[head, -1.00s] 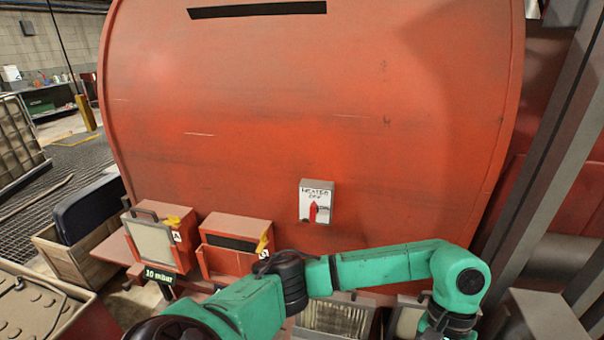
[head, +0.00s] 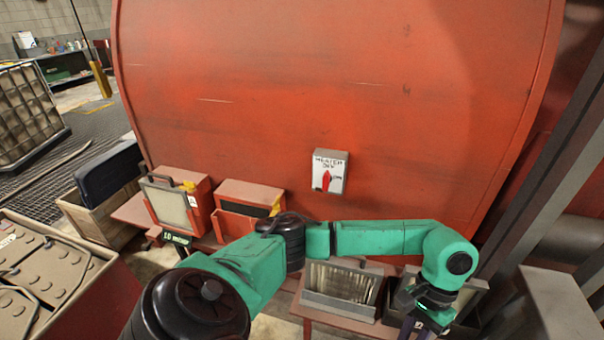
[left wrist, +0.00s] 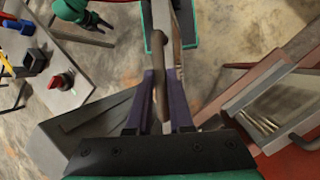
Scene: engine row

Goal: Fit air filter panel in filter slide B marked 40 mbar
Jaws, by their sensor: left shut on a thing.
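My left gripper (left wrist: 158,105) is shut on the handle bar of a panel seen nearly edge-on, the air filter panel (left wrist: 184,22). In the head view my left gripper (head: 418,328) is low at the right, above the bench. Filter slide B (head: 243,207) is a red housing with a dark slot and a yellow lever (head: 276,206). No panel shows in its slot, and my arm covers the area below it, so no 40 mbar mark is visible. A green arm with a dark gripper, apparently my right one (left wrist: 95,22), shows at the wrist view's top left.
Left of slide B, another slide (head: 168,208) holds a panel above a 10 mbar sign (head: 177,239). A pleated panel in a holder (head: 340,290) stands on the red bench. A heater switch (head: 330,171) is on the red tank. A grey stand (head: 558,300) is at right.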

